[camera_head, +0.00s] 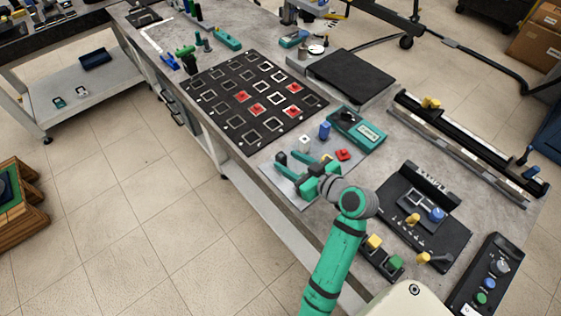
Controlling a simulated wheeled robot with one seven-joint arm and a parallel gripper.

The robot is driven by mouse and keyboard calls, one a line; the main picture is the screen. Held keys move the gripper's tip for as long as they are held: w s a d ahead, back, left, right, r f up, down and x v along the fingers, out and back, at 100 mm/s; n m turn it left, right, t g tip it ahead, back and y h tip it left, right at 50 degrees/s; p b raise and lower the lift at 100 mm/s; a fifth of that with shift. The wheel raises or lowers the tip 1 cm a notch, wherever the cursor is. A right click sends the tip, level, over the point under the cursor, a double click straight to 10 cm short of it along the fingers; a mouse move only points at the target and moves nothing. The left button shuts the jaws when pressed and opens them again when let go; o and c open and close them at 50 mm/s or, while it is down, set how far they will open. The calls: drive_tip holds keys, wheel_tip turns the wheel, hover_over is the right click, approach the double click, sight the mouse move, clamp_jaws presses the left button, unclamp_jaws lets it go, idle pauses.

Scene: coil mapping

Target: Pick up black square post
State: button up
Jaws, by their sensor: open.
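A small black block (281,159), which looks like the black square post, stands at the left part of a light grey plate (271,174) on the bench. My gripper (300,170) is over this plate, just right of the black block, with its jaws open. The gripper hides part of the plate. I cannot tell whether a finger touches the block. A white block (305,145), a blue post (324,130) and a red piece (343,155) are behind and to the right of the gripper.
A black board (215,110) with white square outlines and several red squares lies beyond the plate. A teal meter (357,131) is at the right. A black fixture (425,225) with yellow knobs and a long rail (465,150) stand farther right.

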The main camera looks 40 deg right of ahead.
sight(284, 158)
drive_tip(key=x, duration=0.4)
drive_tip(key=shift+w, duration=0.1)
clamp_jaws()
drive_tip(key=shift+r, duration=0.1)
